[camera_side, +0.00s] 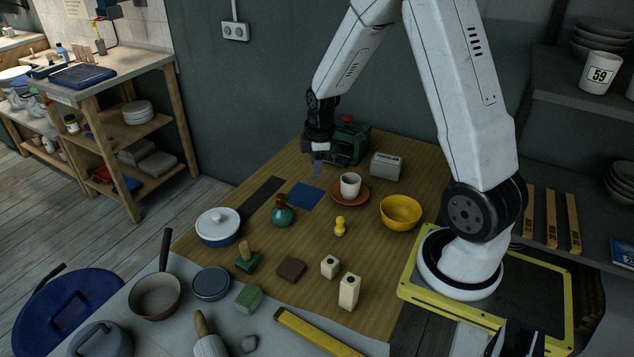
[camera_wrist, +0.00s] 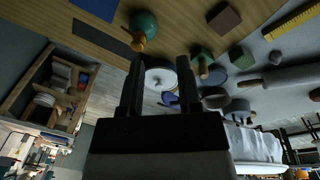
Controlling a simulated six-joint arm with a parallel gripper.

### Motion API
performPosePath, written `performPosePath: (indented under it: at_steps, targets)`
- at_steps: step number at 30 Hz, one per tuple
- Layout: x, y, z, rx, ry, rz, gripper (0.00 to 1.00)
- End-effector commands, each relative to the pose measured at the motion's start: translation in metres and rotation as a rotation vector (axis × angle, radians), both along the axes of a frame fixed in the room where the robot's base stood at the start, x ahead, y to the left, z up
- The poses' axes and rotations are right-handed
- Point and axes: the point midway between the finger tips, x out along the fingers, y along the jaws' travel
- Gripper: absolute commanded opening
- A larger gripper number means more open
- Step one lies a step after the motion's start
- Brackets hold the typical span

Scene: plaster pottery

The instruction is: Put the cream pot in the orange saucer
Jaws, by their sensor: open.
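The cream pot (camera_side: 350,184) stands upright in the orange saucer (camera_side: 364,196) on the wooden table in the side view. The saucer's rim shows around the pot's base. My gripper (camera_side: 318,168) is open and empty, above the table to the left of the pot and apart from it. In the wrist view my gripper (camera_wrist: 161,62) shows two spread fingers with nothing held between them. Neither the pot nor the saucer shows in the wrist view.
A yellow bowl (camera_side: 401,213) stands right of the saucer, and a grey block (camera_side: 386,166) behind it. A green machine (camera_side: 350,143) is behind my gripper. A teal bottle (camera_side: 283,214), a blue patch (camera_side: 306,196) and a yellow figure (camera_side: 340,227) are nearer the front.

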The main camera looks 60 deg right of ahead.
Motion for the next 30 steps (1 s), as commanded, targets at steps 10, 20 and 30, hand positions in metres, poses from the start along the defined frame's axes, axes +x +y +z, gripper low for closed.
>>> performPosePath:
  at_steps: [10,20,30]
  targets:
    - [-0.023,0.098,0.029,0.05,-0.066,-0.298,0.43]
    - [-0.065,0.167,0.043,0.128,-0.115,-0.569,0.43]
    - [-0.085,0.187,0.044,0.163,-0.126,-0.683,0.43]
